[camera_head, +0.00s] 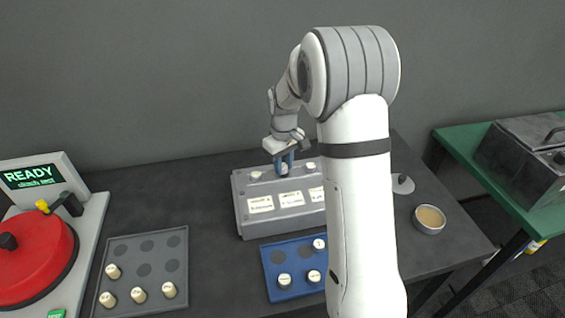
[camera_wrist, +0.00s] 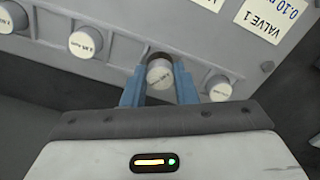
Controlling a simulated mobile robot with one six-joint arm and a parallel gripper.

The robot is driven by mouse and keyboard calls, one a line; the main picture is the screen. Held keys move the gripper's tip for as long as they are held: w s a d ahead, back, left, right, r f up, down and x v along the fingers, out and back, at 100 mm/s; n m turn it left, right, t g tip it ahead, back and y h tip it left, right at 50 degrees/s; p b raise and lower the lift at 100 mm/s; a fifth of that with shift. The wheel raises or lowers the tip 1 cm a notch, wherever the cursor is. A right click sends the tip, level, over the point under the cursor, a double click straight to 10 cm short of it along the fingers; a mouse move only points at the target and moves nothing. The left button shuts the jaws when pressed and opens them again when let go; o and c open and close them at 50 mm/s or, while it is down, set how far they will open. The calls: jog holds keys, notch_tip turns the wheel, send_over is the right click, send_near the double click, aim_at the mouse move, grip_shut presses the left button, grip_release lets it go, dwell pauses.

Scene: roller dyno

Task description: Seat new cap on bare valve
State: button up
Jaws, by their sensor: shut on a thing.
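A grey valve block (camera_head: 285,222) with white labels on its sloped face stands on the dark table. My gripper (camera_head: 284,168) is at its upper back edge. In the wrist view, the blue fingers of my gripper (camera_wrist: 159,88) are shut on a pale round cap (camera_wrist: 160,75). The held cap is against or just in front of a dark round spot on the block; I cannot tell whether they touch. Other pale caps sit on the block on either side, one to the left (camera_wrist: 86,41) and one to the right (camera_wrist: 218,88). The arm hides the block's right end in the head view.
A blue tray (camera_head: 270,291) with a few caps lies in front of the block. A grey tray (camera_head: 120,248) with several cream caps lies left. A red-disc machine (camera_head: 35,262) with a READY screen (camera_head: 30,177) is far left. A round dish (camera_head: 429,219) stands right.

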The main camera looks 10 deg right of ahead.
jog(key=shift+f+b, duration=0.45)
jog(key=shift+f, duration=0.05)
dwell(0.8)
jog(key=o, duration=0.9)
jog(key=shift+o, duration=0.5)
jog(key=o, duration=0.3)
jog(key=shift+o, duration=0.2)
jog(key=shift+r, duration=0.1)
jog(key=shift+r+p, duration=2.25)
jog(key=shift+r, duration=1.15)
